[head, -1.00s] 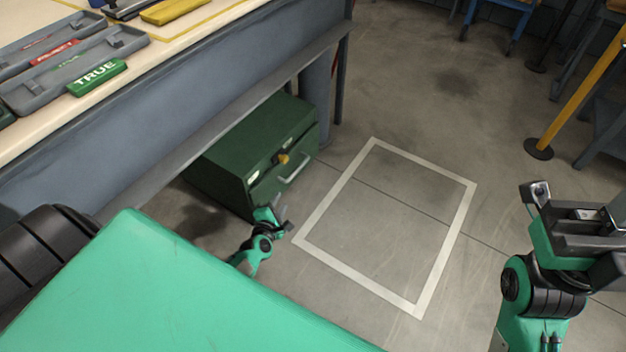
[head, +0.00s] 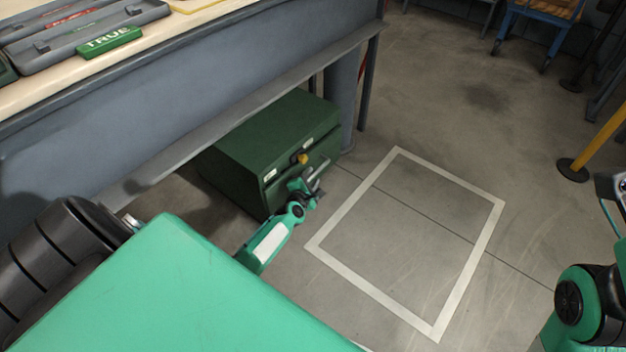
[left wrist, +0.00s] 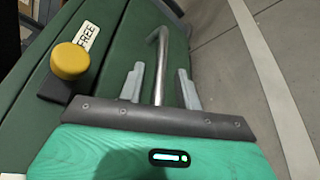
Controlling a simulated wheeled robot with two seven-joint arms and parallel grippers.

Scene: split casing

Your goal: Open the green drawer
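The green drawer cabinet (head: 262,150) stands on the floor under the workbench. Its front faces right in the head view, and the drawer looks closed. In the left wrist view the drawer front (left wrist: 118,45) carries a metal bar handle (left wrist: 161,62). A yellow knob (left wrist: 70,61) and a label reading "FREE" (left wrist: 88,37) sit beside it. My left gripper (head: 312,184) is at the drawer front. In the left wrist view its open fingers (left wrist: 160,85) stand on either side of the handle, with gaps visible. My right arm shows at the right edge, its fingertips not clearly visible.
The workbench (head: 190,85) overhangs the cabinet, with a leg (head: 346,100) beside it. A white taped rectangle (head: 373,288) marks clear floor in front of the drawer. A yellow post (head: 600,140) stands at the right. A "TRUE" label (head: 108,42) lies on the bench.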

